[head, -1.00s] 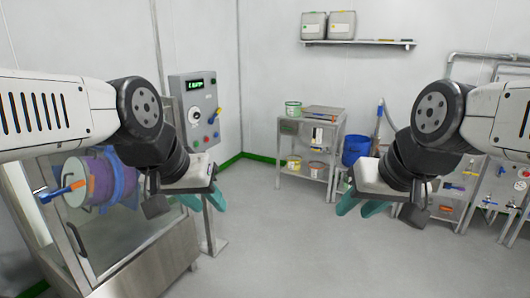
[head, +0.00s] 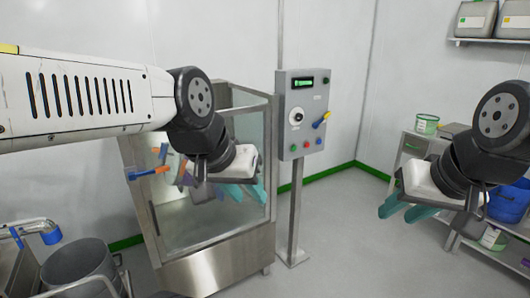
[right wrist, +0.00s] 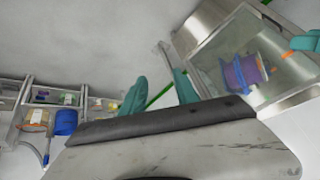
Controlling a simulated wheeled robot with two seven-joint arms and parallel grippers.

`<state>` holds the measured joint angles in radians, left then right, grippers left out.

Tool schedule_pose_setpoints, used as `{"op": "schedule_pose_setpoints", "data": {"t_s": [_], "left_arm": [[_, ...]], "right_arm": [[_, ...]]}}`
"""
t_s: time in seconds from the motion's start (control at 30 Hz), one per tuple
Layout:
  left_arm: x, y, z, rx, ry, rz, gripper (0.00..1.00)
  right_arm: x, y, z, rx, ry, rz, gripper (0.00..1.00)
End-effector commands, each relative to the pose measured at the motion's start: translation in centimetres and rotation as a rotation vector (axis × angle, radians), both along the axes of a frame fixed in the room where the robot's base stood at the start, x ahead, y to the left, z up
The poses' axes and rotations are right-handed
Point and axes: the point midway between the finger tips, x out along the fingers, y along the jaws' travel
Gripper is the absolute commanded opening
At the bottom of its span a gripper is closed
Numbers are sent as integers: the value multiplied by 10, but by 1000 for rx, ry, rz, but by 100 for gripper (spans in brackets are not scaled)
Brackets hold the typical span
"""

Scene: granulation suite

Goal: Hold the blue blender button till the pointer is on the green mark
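The grey control panel (head: 312,92) stands on a post at the middle of the head view. My left gripper (head: 245,192) has teal fingers apart, left of and below the panel, touching nothing visible. My right gripper (head: 405,209) is open and empty, right of the panel; its fingers also show apart in the right wrist view (right wrist: 160,92).
A glass-sided steel enclosure (head: 225,262) stands left of the post. The right wrist view shows a purple drum (right wrist: 243,70) inside it. A steel drum (head: 78,262) is at lower left. Floor before the post is clear.

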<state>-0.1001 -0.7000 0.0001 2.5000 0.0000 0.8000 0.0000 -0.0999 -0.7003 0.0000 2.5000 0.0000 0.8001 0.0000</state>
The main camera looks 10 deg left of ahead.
Motion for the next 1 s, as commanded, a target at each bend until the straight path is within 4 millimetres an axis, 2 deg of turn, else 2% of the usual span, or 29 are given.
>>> {"op": "schedule_pose_setpoints", "data": {"t_s": [0.33,0.5,1.0], "left_arm": [[0,0,0,0,0,0,36],[0,0,0,0,0,0,36],[0,0,0,0,0,0,36]], "right_arm": [[0,0,0,0,0,0,34],[0,0,0,0,0,0,1],[0,0,0,0,0,0,0]]}}
